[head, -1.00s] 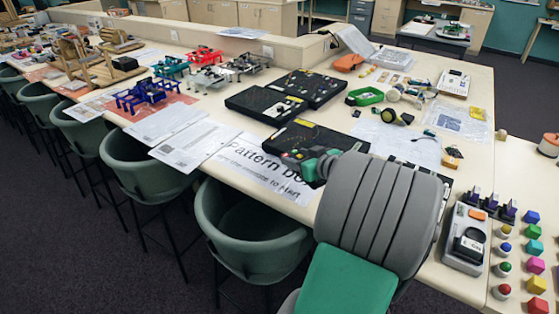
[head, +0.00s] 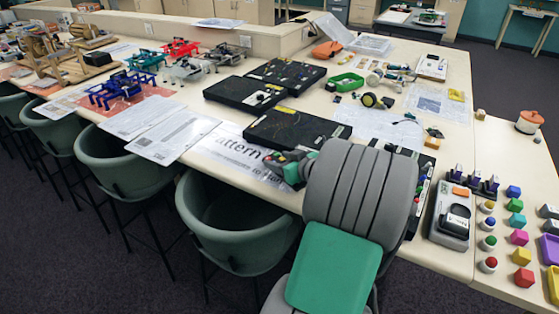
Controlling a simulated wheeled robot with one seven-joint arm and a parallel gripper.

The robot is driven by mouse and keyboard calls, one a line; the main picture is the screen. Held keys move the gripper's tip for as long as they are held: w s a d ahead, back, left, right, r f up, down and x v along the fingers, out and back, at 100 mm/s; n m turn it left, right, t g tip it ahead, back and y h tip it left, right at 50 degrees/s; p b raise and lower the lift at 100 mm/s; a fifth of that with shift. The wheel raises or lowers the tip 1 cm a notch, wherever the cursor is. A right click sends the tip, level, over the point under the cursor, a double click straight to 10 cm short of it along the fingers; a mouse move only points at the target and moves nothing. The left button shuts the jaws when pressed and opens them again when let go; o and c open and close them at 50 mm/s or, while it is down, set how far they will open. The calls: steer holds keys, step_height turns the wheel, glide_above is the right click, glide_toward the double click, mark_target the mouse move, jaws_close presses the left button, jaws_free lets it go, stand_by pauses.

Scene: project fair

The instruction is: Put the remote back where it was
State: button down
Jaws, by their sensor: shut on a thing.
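My gripper (head: 290,168) shows only in part beyond my bulky grey arm, above the front edge of the long table (head: 318,199). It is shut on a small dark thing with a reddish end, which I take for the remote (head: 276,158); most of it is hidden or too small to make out. The gripper overlaps the right part of the white pattern sheet (head: 230,150) in the picture. Whether the remote touches the table, I cannot tell.
Black boards (head: 294,130) lie behind the gripper. A green tray (head: 344,82) and a wheeled gadget (head: 376,100) lie farther back. A grey device (head: 451,219) and several coloured blocks and pegs stand at right. Green chairs (head: 240,249) line the front edge.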

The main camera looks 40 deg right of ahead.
steer(key=shift+f+b, duration=0.5)
steer(key=c, duration=0.5)
jaws_free()
